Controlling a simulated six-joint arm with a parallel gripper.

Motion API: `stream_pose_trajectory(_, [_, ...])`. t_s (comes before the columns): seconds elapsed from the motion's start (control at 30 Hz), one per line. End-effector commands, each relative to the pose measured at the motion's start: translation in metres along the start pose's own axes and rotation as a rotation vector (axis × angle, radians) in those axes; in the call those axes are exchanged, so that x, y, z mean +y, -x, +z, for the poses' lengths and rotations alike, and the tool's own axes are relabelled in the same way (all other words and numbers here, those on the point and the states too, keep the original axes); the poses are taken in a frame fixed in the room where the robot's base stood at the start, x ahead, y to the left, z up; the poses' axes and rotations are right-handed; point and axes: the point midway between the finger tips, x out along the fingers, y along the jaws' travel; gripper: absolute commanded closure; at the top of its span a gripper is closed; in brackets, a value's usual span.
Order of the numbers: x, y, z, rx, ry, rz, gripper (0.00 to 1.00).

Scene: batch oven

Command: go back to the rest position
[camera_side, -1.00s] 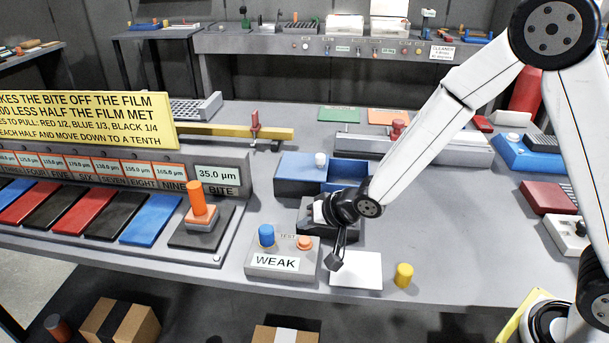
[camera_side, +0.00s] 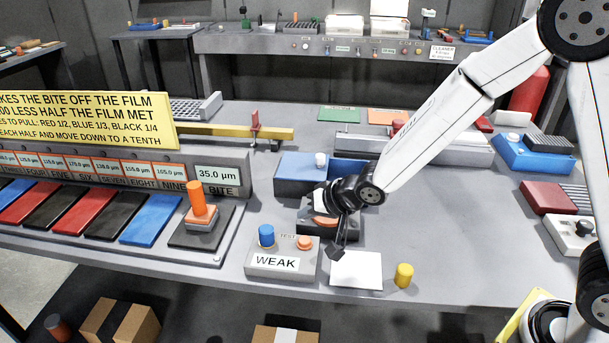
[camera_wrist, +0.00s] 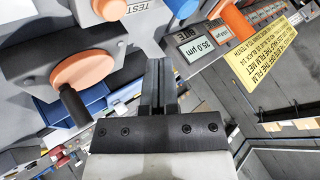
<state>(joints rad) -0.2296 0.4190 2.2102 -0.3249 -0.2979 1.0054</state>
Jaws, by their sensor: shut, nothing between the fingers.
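My gripper (camera_side: 335,252) is shut and empty. In the side view its tip hangs in front of the black block with an orange disc (camera_side: 325,221), near the upper left corner of the white card (camera_side: 356,269). I cannot tell whether the tip touches anything. In the wrist view the closed fingers (camera_wrist: 158,75) reach up the middle of the picture. The orange disc with a black peg (camera_wrist: 84,72) shows to their left in that view. In the side view my arm partly hides the black block.
A grey box marked WEAK (camera_side: 283,266), with a blue knob and an orange button, stands left of the white card. A yellow cylinder (camera_side: 404,275) stands to its right. A blue bin (camera_side: 304,173) is behind. Bare table lies on the right.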

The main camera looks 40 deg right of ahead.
Motion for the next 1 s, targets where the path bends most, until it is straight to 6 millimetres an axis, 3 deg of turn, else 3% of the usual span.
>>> stream_pose_trajectory(0.17, [0.003, 0.002, 0.000, -0.001, 0.008, 0.010, 1.00])
stream_pose_trajectory(0.37, [0.022, 0.018, -0.002, -0.017, 0.063, 0.080, 1.00])
stream_pose_trajectory(0.63, [0.075, 0.067, 0.009, -0.125, 0.219, 0.260, 1.00])
stream_pose_trajectory(0.8, [0.108, 0.105, 0.027, -0.250, 0.319, 0.346, 1.00])
stream_pose_trajectory(1.0, [0.131, 0.139, 0.050, -0.385, 0.405, 0.382, 1.00])
